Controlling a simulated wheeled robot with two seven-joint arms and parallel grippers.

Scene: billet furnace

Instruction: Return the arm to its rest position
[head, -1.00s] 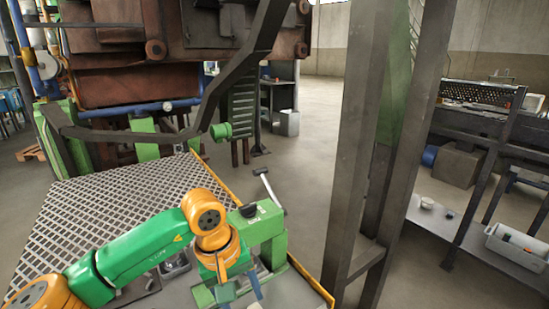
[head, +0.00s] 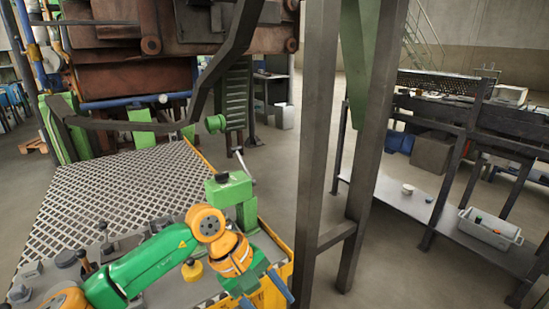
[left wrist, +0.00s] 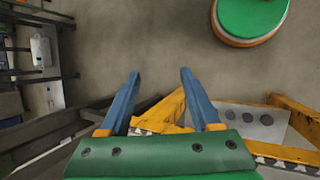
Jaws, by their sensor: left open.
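My left arm, green with orange joints, comes in from the lower left of the head view. Its gripper (head: 266,297) has blue fingers pointing down, near the yellow front edge of the platform. In the left wrist view the two blue fingers (left wrist: 160,74) stand apart with nothing between them, above the floor and beside a yellow frame (left wrist: 172,108). A green lever housing (head: 230,188) with a thin grey lever (head: 243,165) stands just behind the arm, apart from the gripper. My right gripper is not in view.
A grated platform (head: 110,195) lies left, with several knobs and small parts in front. A dark steel post (head: 316,130) rises right of the gripper. The brown furnace (head: 130,75) stands behind. A bench with a grey bin (head: 490,230) is at right. Floor between is clear.

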